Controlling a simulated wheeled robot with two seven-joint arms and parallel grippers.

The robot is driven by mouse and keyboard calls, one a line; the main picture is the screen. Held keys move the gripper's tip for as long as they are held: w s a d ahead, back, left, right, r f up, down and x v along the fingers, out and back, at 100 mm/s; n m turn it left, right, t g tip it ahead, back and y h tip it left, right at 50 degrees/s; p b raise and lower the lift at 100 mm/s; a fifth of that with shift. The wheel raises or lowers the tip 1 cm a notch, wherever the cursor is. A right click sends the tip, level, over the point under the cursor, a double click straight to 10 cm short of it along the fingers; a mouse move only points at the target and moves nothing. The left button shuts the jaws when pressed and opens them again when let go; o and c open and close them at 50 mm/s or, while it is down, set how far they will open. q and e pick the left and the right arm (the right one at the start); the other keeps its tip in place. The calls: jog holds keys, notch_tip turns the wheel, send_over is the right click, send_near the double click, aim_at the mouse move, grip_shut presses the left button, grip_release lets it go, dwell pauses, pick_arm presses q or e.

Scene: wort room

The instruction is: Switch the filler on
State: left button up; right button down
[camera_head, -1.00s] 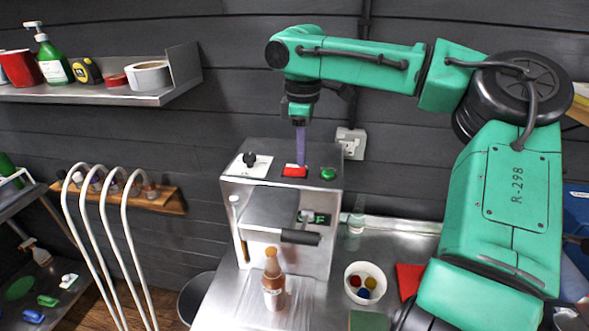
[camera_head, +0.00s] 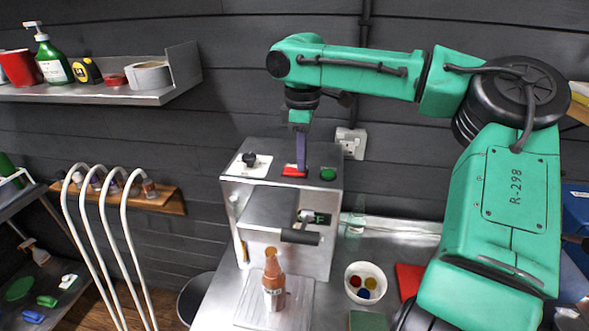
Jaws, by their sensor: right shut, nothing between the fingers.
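The filler (camera_head: 262,222) is a steel box machine standing on the metal bench. On its top are a black knob on a white plate (camera_head: 252,164), a red rocker switch (camera_head: 290,170) and a green button (camera_head: 327,174). A brown bottle (camera_head: 272,280) stands upright in front of it. My right gripper (camera_head: 301,168) is shut and empty, pointing down at the right part of the red switch, and partly hides it. I cannot tell whether the tips touch it. My left gripper is not in view.
A white bowl with coloured caps (camera_head: 365,283) and a red cloth (camera_head: 408,280) lie on the bench (camera_head: 400,240) to the right. A clear bottle (camera_head: 356,222) stands beside the filler. White curved pipes (camera_head: 135,220) rise at left. A shelf (camera_head: 150,94) hangs upper left.

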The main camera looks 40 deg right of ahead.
jog(key=shift+f, duration=0.25)
jog(key=shift+r, duration=0.1)
notch_tip(320, 180, up, 2)
jog(key=shift+r+p, duration=0.2)
jog(key=shift+p, duration=0.35)
jog(key=shift+r, duration=2.25)
